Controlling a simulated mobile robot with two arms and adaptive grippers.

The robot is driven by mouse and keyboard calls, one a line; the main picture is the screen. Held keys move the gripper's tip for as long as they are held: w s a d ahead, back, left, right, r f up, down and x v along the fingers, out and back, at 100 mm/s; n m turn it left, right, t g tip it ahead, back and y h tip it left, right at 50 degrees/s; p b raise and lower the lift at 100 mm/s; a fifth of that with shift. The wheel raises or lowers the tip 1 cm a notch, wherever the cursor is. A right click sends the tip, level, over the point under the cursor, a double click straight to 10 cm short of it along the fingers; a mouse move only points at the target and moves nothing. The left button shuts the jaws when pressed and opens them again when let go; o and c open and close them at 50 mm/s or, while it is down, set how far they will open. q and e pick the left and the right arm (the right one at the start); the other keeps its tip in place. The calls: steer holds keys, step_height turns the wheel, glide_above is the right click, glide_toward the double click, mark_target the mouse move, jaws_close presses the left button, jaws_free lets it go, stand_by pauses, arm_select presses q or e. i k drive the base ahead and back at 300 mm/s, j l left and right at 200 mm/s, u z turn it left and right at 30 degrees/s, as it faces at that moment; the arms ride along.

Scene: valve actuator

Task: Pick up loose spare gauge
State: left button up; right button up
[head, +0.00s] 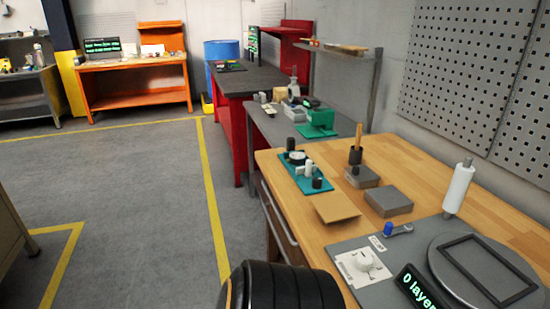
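No item is clearly recognisable as the loose spare gauge. A small round pale-faced item (297,157) sits on a teal mat (315,189) on the wooden bench and may be a gauge, but it is too small to tell. A small white cylinder (308,168) and dark round pieces (317,183) stand close to it on the mat. A white dial (363,261) sits on a pale plate nearer the front of the bench. Neither gripper shows. A black ribbed rounded part, likely of my own arm, covers the bench's near left corner.
The wooden bench (440,180) also holds a tan board (335,207), grey blocks (388,201), a white roll on a post (459,188), a round grey plate with a black frame (485,270) and a display (420,290). Open floor (130,210) lies left.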

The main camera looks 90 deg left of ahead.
mark_target(297, 158)
steer(key=u, duration=2.6)
